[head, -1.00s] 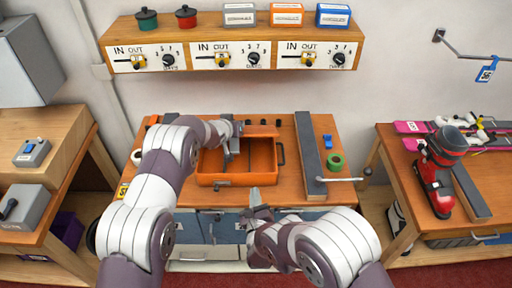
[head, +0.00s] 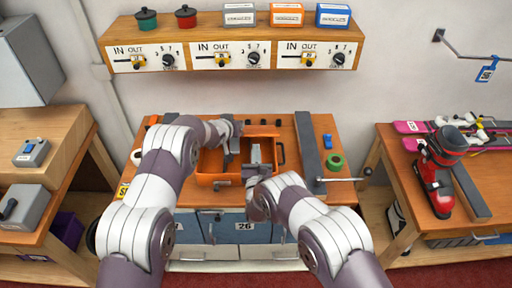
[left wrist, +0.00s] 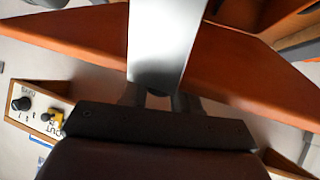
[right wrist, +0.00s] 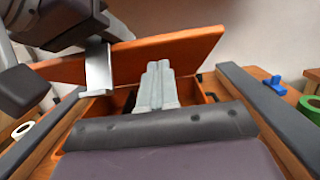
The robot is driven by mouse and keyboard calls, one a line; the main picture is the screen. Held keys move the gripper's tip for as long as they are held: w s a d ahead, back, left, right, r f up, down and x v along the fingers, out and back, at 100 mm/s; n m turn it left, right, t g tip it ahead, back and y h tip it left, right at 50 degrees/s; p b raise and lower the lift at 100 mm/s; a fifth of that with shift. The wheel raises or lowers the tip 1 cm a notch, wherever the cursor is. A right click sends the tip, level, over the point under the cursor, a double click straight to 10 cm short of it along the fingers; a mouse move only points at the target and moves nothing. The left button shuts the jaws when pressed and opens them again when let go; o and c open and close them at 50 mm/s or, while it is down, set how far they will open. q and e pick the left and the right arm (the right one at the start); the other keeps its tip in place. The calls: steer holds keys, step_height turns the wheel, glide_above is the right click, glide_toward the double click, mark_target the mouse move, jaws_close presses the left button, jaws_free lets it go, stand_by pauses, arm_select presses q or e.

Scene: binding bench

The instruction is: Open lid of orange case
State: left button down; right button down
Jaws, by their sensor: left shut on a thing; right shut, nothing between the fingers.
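The orange case (head: 206,180) sits on the wooden bench, its interior visible in the head view. Its lid (right wrist: 170,52) is raised and tilted at the back in the right wrist view; the lid also shows in the head view (head: 262,131).
A dark grey bar (head: 309,150) lies right of the case, with a green tape roll (head: 334,160) and a blue object (head: 328,141) beyond it. A shelf (head: 230,62) with dials hangs above. A red ski boot (head: 440,175) stands on the right bench.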

steer(key=shift+w+r, duration=0.5)
steer(key=shift+r, duration=0.2)
